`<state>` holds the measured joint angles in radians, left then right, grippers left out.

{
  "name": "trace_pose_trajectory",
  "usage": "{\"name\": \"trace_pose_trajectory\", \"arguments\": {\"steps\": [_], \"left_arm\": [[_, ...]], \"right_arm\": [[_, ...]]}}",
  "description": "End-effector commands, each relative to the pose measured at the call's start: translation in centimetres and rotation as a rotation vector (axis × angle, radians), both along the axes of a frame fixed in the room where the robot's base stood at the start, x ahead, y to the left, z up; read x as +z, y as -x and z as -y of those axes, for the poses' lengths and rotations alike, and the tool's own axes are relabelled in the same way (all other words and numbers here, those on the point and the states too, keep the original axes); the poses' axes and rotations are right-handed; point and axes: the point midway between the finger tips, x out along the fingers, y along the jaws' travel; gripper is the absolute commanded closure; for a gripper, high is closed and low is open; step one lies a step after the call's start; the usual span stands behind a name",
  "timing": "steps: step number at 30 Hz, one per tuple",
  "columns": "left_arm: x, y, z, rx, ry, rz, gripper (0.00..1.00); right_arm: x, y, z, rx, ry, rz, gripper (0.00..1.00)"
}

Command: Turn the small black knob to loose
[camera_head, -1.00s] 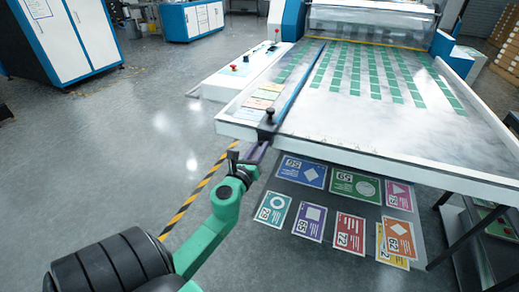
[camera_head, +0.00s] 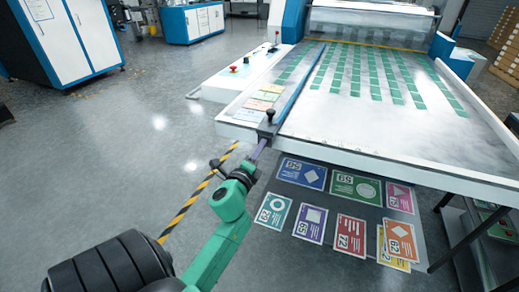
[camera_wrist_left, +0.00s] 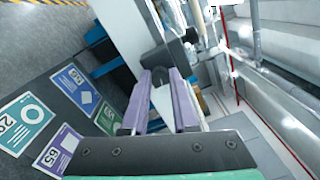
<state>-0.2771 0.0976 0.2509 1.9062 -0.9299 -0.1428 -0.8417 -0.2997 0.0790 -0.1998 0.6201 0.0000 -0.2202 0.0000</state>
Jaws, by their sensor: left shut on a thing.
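The small black knob (camera_head: 270,113) stands at the front end of the blue rail (camera_head: 300,80) on the machine's near left corner. The fingers partly hide the knob's lower part. My right gripper is not in view.
The white machine bed (camera_head: 400,120) carries rows of green cards. Coloured printed cards lie on a dark sheet (camera_head: 345,200) below its front edge. A control panel with a red button (camera_head: 233,69) is at the left. The floor at left is open.

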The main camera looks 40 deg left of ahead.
Motion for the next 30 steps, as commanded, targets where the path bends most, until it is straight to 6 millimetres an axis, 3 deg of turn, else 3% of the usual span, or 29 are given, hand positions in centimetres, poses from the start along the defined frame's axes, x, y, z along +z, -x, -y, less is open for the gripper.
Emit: {"name": "trace_pose_trajectory", "arguments": {"steps": [18, 30], "left_arm": [[0.0, 0.0, 0.0, 0.002, 0.515, 0.178, 1.0], [-0.1, 0.0, 0.0, 0.001, 0.668, 0.231, 1.0]], "right_arm": [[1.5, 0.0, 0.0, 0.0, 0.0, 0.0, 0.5], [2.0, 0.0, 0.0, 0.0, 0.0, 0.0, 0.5]]}}
